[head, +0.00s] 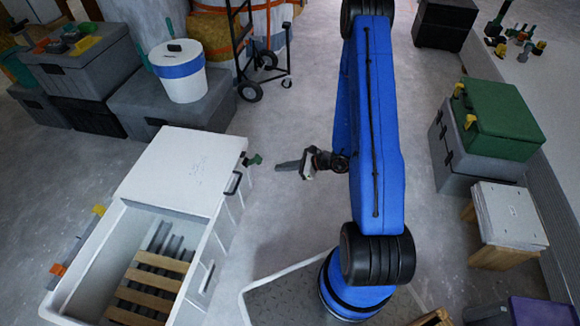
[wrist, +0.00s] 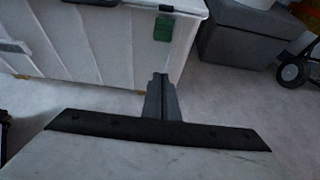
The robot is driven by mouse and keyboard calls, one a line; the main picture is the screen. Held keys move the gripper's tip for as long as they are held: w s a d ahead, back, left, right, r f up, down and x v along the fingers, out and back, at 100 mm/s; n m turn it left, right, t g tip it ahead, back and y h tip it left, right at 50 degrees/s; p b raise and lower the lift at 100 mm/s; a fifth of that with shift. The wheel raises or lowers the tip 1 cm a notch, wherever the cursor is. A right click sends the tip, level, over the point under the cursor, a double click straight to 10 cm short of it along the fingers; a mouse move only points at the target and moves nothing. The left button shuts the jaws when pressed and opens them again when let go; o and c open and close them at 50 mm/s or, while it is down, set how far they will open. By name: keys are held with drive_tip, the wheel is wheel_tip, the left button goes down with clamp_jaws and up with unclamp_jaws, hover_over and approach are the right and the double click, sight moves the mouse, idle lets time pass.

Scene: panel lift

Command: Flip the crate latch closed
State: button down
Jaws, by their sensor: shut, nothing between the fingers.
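The white crate (head: 205,225) stands on the floor at the left, with a white lid panel (head: 180,170) over its far part. A green latch (head: 252,160) with a dark mount sticks out at the crate's far right corner. In the wrist view the green latch (wrist: 163,29) sits below a dark piece at the crate's top edge. My gripper (head: 279,166) is shut and empty, a short way right of the latch and apart from it. In the wrist view my shut fingers (wrist: 160,78) point toward the crate, below the latch.
A black handle (head: 233,183) is on the crate's side. The near part of the crate is open, with wooden slats (head: 150,285) inside. A grey box (head: 172,108) bearing a white bucket (head: 180,75) stands behind. Bare floor lies around my gripper.

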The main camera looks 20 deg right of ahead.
sight(253, 161)
drive_tip(key=shift+w+a+r, duration=0.3)
drive_tip(key=shift+w+a, duration=0.25)
drive_tip(key=shift+a, duration=0.2)
drive_tip(key=shift+w+a+r, duration=0.25)
drive_tip(key=shift+w+a, duration=0.25)
drive_tip(key=shift+a, duration=0.2)
drive_tip(key=shift+w+a+r, duration=0.3)
drive_tip(key=shift+w+a, duration=0.25)
drive_tip(key=shift+a, duration=0.2)
